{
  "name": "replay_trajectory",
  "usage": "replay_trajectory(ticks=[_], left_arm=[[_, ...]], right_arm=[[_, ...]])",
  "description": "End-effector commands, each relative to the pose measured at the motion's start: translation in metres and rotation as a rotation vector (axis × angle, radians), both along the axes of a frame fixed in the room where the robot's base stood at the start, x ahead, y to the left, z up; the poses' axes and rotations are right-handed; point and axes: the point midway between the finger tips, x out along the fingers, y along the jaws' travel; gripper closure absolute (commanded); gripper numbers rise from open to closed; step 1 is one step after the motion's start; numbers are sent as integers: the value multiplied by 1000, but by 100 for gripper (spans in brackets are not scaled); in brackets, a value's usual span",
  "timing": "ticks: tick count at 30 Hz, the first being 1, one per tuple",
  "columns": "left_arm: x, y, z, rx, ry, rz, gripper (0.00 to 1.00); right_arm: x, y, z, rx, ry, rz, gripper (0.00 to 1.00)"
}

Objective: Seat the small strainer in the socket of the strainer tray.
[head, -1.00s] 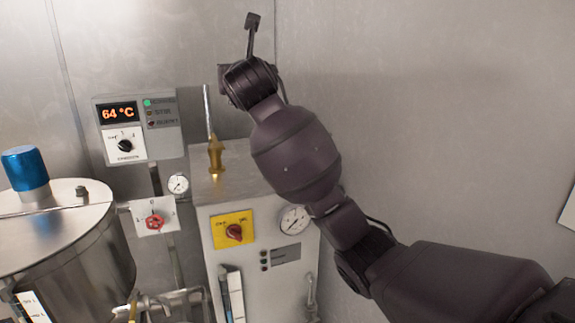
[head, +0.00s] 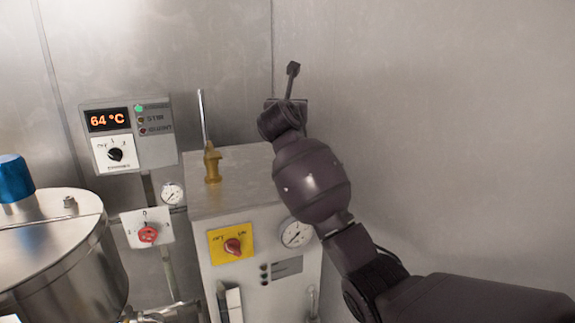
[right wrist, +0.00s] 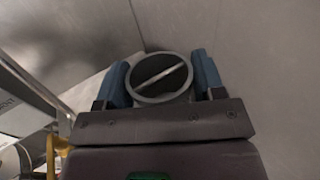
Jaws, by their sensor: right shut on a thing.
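My right gripper (right wrist: 163,76) shows in the right wrist view with its two blue fingers on either side of a round dark piece with a grey rim and a pale bar across it. I take this piece to be the small strainer (right wrist: 150,69). The gripper is shut on it. In the head view my right arm reaches up from the lower right. A thin dark stem with a small block at its tip (head: 292,72) sticks up at the arm's end; I cannot tell which part it is. The strainer tray and my left gripper are not in view.
A steel cabinet (head: 256,192) with a brass valve (head: 212,163) on top stands just left of my right arm. A temperature panel (head: 128,135) is on the wall. A steel tank (head: 60,265) is at lower left. Bare walls enclose the corner behind.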

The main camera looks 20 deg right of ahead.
Motion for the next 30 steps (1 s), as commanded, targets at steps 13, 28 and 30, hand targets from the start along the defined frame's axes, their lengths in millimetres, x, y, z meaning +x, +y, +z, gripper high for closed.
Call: replay_trajectory(ticks=[13, 28, 30], left_arm=[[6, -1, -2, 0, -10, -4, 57], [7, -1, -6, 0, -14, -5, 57], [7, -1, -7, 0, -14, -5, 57]], right_arm=[[0, 0, -93, 1, 3, 1, 62], [0, 0, -139, 1, 3, 0, 62], [0, 0, -147, 1, 2, 1, 62]])
